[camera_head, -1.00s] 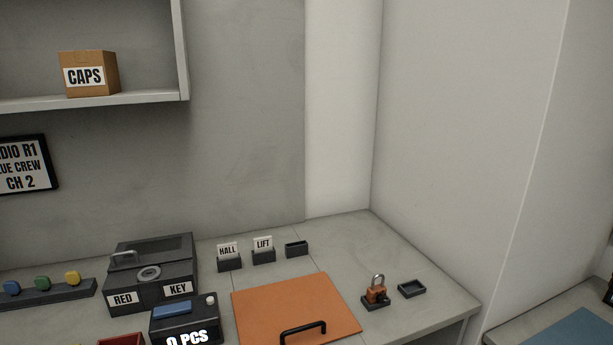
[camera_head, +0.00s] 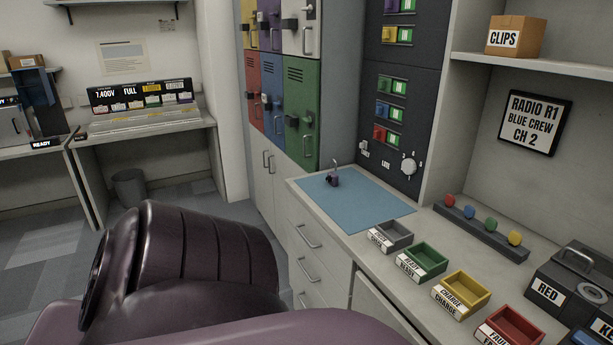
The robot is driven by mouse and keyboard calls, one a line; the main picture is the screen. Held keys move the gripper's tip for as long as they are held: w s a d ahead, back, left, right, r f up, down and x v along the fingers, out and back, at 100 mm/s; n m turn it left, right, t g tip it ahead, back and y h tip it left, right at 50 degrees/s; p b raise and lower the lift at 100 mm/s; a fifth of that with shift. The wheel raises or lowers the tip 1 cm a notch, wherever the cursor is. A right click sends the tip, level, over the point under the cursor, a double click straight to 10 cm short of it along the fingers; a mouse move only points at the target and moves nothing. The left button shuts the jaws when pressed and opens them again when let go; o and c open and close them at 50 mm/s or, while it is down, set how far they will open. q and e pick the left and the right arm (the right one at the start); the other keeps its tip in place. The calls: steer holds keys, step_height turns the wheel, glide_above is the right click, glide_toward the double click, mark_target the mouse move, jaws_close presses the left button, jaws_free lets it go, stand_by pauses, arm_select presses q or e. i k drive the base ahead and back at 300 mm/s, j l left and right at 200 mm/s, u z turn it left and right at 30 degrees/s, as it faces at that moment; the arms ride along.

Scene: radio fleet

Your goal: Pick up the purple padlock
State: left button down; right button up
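The purple padlock (camera_head: 332,179) stands on the blue mat (camera_head: 362,204) at the left end of the counter, in the middle of the head view. It is small, and its shackle sticks up and looks open. Nothing touches it. A dark purple link of my own arm fills the lower left of the view. Neither of my grippers shows, so I cannot see what they hold.
Grey, green, yellow and red trays (camera_head: 461,292) line the counter's front edge. A rack with coloured knobs (camera_head: 480,225) stands behind them. Coloured lockers (camera_head: 284,85) and a dark switch panel (camera_head: 400,110) rise behind the mat. The mat around the padlock is clear.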

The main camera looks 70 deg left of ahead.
mark_target(335, 183)
steer(key=u, duration=2.2)
steer(key=i+j+u, duration=0.65)
steer(key=i+u, duration=0.3)
steer(key=i+j+u, duration=0.1)
steer(key=i, duration=0.55)
steer(key=i+j+u, duration=0.1)
steer(key=i, duration=0.6)
steer(key=i+j+z, duration=0.1)
steer(key=i+z, duration=0.4)
steer(key=i+j+z, duration=0.2)
steer(key=z, duration=0.3)
steer(key=i+j+z, duration=0.2)
steer(key=z, duration=0.25)
steer(key=i+j+z, duration=0.2)
steer(key=j+z, duration=0.2)
steer(key=i+j+z, duration=0.15)
steer(key=j+z, duration=0.15)
steer(key=z, duration=0.15)
steer(key=j+z, duration=0.45)
steer(key=i+l, duration=0.05)
